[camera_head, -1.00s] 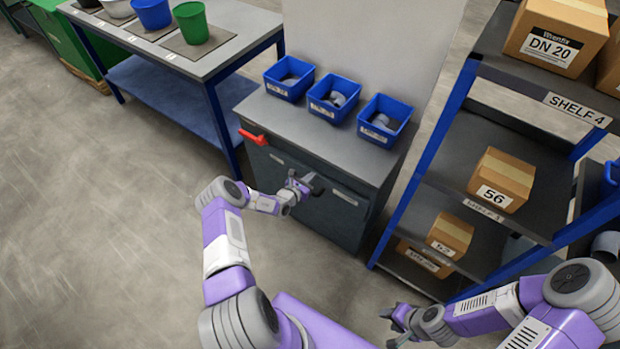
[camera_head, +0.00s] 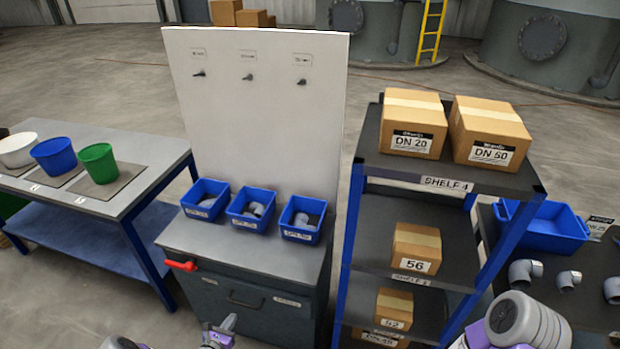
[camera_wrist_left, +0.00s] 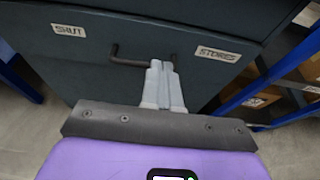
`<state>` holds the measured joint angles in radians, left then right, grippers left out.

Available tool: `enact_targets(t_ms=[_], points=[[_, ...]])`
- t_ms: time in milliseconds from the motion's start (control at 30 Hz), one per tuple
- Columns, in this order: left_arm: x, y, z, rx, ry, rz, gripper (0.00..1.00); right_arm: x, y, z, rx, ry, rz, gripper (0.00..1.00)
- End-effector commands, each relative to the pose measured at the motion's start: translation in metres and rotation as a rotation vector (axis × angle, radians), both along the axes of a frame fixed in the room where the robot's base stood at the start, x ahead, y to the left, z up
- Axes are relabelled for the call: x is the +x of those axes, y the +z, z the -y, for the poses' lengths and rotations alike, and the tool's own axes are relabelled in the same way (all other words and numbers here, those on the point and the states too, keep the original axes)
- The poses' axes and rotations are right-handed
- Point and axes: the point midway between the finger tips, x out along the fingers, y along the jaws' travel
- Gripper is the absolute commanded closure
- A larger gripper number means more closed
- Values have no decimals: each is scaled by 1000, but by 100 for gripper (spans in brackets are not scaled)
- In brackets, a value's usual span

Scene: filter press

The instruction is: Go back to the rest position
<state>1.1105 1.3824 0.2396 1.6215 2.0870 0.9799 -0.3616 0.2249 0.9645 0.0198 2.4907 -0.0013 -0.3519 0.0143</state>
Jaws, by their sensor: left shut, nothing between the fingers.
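My left gripper (camera_head: 222,328) shows at the bottom edge of the head view, in front of the dark cabinet (camera_head: 300,322). In the left wrist view its pale fingers (camera_wrist_left: 163,85) are together and empty. There they overlap the cabinet's dark bar handle (camera_wrist_left: 128,60) in the picture; I cannot tell the gap between them. Labels reading SHUT and STORES flank the handle. My right arm shows only in part at the bottom right of the head view; its gripper is out of the picture.
A red handle (camera_head: 181,265) juts from the cabinet's left front. Three blue bins (camera_head: 250,208) stand on its top before a white panel (camera_head: 262,120). The shelf rack (camera_head: 350,235) with boxes stands right, a table with pots (camera_head: 150,165) left. Floor between table and cabinet is clear.

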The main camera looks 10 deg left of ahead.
Motion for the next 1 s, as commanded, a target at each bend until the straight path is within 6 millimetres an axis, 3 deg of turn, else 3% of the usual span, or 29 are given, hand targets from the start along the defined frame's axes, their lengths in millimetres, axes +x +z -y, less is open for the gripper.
enact_targets(t_ms=[67,167,267,400,533,633,800,1000], points=[[1,0,5,0,-18,-3,100,0,0,0,0,0,0,57],[2,3,32,0,-114,-20,100,0,0,0,0,0,0,57],[-4,8,87,8,-323,-62,100,0,0,0,0,0,0,57],[-45,15,183,81,-752,-153,100,0,0,0,0,0,0,57],[-105,20,241,229,-1148,-228,100,0,0,0,0,0,0,57],[-151,22,261,390,-1421,-260,100,0,0,0,0,0,0,57],[-203,29,263,748,-1806,-231,100,0,0,0,0,0,0,57],[-218,47,258,1219,-2077,-31,100,0,0,0,0,0,0,57]])
